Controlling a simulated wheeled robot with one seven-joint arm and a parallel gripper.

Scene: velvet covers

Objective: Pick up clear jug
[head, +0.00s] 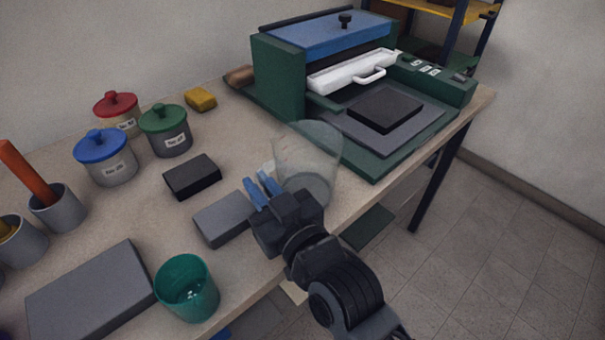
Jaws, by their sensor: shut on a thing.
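The clear jug (308,150) is a see-through vessel near the table's front edge, in front of the green machine. My gripper (268,183) is at the jug's lower left side, its blue fingers pointing up and left. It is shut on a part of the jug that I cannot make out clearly. The jug looks roughly upright; I cannot tell whether its base touches the table.
A grey block (224,218) lies just left of my gripper, with a black block (192,176) behind it. A green cup (186,288) stands at the front edge. Lidded jars (166,131) stand at the back left. The green machine (279,75) stands behind the jug.

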